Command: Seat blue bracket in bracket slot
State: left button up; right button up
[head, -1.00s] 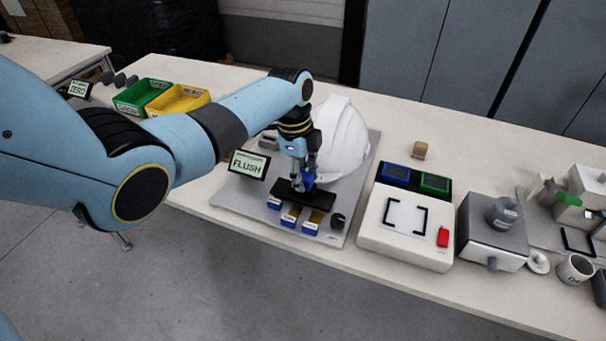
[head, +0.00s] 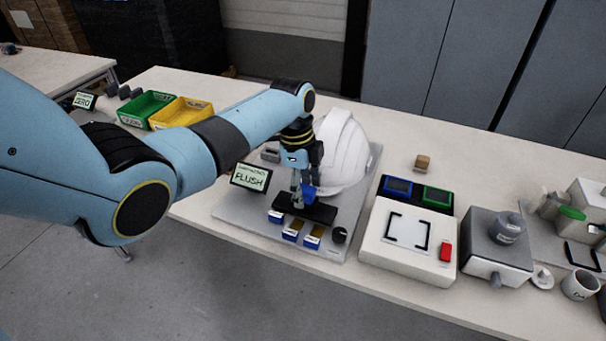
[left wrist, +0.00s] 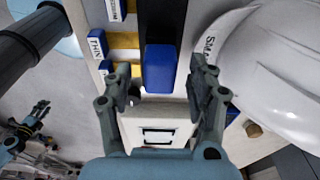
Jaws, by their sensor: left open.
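The blue bracket (head: 309,193) stands on a black bar (head: 322,214) beside the white helmet shell (head: 342,150). My left gripper (head: 300,196) is down at the bracket. In the left wrist view the bracket (left wrist: 160,70) lies just ahead of and between the spread fingertips of the left gripper (left wrist: 163,88), with gaps on both sides. The black bar (left wrist: 162,20) runs on beyond it. The bracket slot cannot be made out clearly. What seems to be my right gripper (left wrist: 26,128) shows small at the left of the wrist view, its jaws unclear.
Thickness blocks with blue labels (head: 293,231) and a dark knob (head: 340,235) sit in front of the bar. The FLUSH sign (head: 251,177) stands left. A white fixture with a red button (head: 446,251) is to the right. Green (head: 146,107) and yellow (head: 181,112) bins stand behind my arm.

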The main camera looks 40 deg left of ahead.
pick_arm(q)
notch_tip(320, 180, up, 11)
jog(key=a, duration=0.1)
jog(key=s+d+f+n+t+y, duration=0.1)
jog(key=s+n, duration=0.2)
jog(key=s, duration=0.4)
jog(key=s+d+f+n, duration=0.2)
jog(key=s+n, duration=0.2)
jog(key=s, duration=0.3)
jog(key=s+d+r+n+t+y, duration=0.1)
jog(key=s+r+n, duration=0.25)
jog(key=s, duration=0.25)
jog(key=s+r+n+t, duration=0.1)
jog(key=s+r+n, duration=0.25)
jog(key=s, duration=0.25)
notch_tip(320, 180, down, 37)
jog(key=s+a+g+b, duration=0.1)
jog(key=s+a+b, duration=0.15)
jog(key=b, duration=0.65)
jog(key=s+f+g+b, duration=0.1)
jog(key=s+f+b, duration=0.6)
jog(key=s+f, duration=1.1)
notch_tip(320, 180, down, 4)
jog(key=shift+s+a+f+n, duration=0.15)
jog(key=shift+a+f+n, duration=0.05)
jog(key=shift+a+n, duration=0.2)
